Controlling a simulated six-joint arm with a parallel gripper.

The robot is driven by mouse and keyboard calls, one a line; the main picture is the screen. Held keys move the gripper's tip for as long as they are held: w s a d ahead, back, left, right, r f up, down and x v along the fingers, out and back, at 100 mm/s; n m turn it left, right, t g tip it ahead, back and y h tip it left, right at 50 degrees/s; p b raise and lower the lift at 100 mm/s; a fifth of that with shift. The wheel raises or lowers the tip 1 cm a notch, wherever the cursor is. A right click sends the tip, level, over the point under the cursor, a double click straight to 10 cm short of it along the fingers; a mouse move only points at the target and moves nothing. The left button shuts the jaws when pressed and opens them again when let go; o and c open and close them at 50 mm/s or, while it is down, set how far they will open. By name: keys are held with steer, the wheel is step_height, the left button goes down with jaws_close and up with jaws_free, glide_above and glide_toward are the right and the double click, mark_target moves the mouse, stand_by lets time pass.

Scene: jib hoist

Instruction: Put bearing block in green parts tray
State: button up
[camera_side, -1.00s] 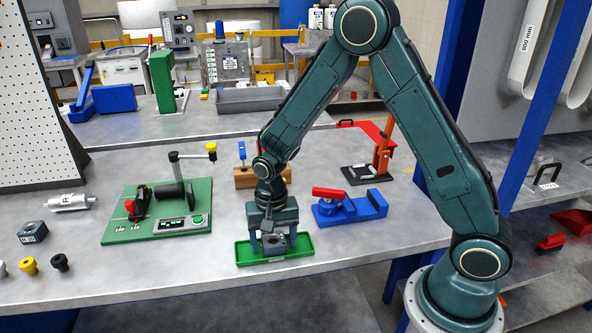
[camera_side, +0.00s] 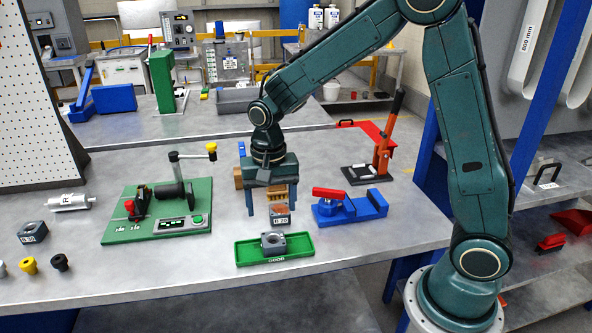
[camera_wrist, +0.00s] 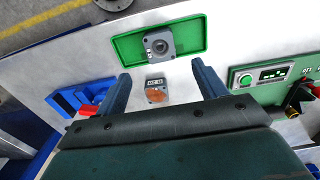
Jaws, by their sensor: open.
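The grey bearing block (camera_side: 273,243), with a round bore, sits in the green parts tray (camera_side: 247,255) on the front of the table. My gripper (camera_side: 271,211) is open and empty, behind the tray and apart from the bearing block. A small grey block with a coppery face, labelled B 20 (camera_side: 280,219), shows between my fingers in both views. I cannot tell how far below the fingertips it is.
A blue fixture with a red handle (camera_side: 350,204) stands right of my gripper, and a green fixture board (camera_side: 160,222) to the left. Another grey block (camera_side: 33,232) and several knobs lie at far left. The table right of the tray is clear.

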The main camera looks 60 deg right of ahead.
steer(key=shift+r, duration=0.7)
steer(key=s+d+r+n+t, duration=0.1)
steer(key=s+r+n, duration=0.3)
steer(key=s, duration=0.6)
steer(key=s+d+r+n+t, duration=0.1)
steer(key=s+r+n+t, duration=0.3)
steer(key=s+r, duration=0.5)
steer(key=shift+s+n+t, duration=0.3)
steer(key=shift+s+n, duration=0.2)
steer(key=shift+s, duration=0.65)
steer(key=shift+r, duration=0.1)
